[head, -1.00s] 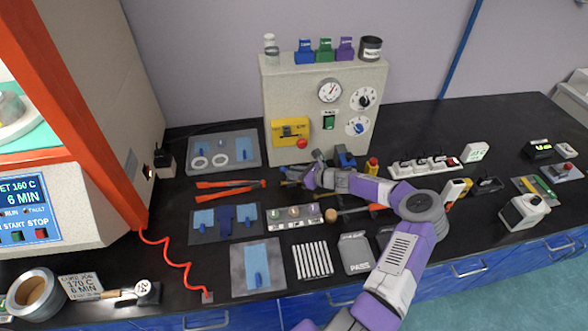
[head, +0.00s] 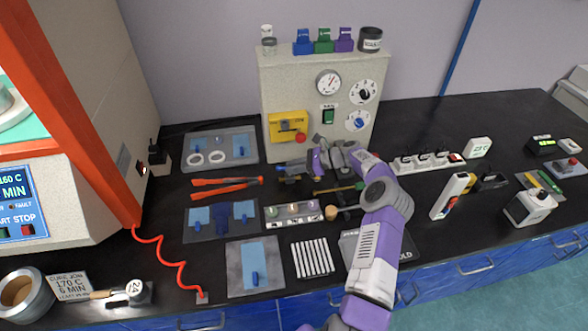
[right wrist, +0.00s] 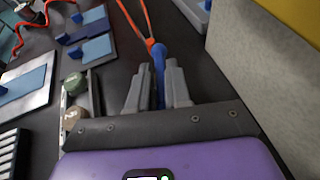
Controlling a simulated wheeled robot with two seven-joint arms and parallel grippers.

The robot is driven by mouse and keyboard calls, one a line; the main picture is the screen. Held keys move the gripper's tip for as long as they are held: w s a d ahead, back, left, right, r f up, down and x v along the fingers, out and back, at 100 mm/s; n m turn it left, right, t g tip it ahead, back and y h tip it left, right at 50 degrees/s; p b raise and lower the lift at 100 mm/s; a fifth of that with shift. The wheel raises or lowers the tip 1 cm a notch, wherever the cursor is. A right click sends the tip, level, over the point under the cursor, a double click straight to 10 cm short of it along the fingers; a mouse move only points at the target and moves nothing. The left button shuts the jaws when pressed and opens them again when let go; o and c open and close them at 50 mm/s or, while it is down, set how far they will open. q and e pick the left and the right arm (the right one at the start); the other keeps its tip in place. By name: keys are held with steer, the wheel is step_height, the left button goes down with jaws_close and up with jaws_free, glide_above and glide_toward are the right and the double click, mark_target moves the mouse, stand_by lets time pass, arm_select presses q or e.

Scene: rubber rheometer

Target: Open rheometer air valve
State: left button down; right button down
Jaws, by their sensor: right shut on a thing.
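My right gripper (head: 292,167) is low at the foot of the beige panel box (head: 275,85), pointing left. In the right wrist view the gripper (right wrist: 158,90) is shut on a slim blue handle (right wrist: 159,58), which stands out between the two grey fingers. The handle looks like the air valve's lever; its base is hidden by the fingers and wrist. In the head view only a small blue part (head: 284,170) shows beside the fingertips. My left gripper is not in view.
Orange-handled tongs (head: 225,187) lie just left of the gripper. A weight strip (head: 293,212) and a wooden-handled tool (head: 333,213) lie in front. The panel box wall is close behind. A power strip (head: 425,162) is to the right.

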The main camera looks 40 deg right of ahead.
steer(key=shift+f, duration=0.2)
steer(key=c, duration=1.2)
jaws_free()
steer(key=shift+o, duration=0.2)
steer(key=shift+r, duration=0.1)
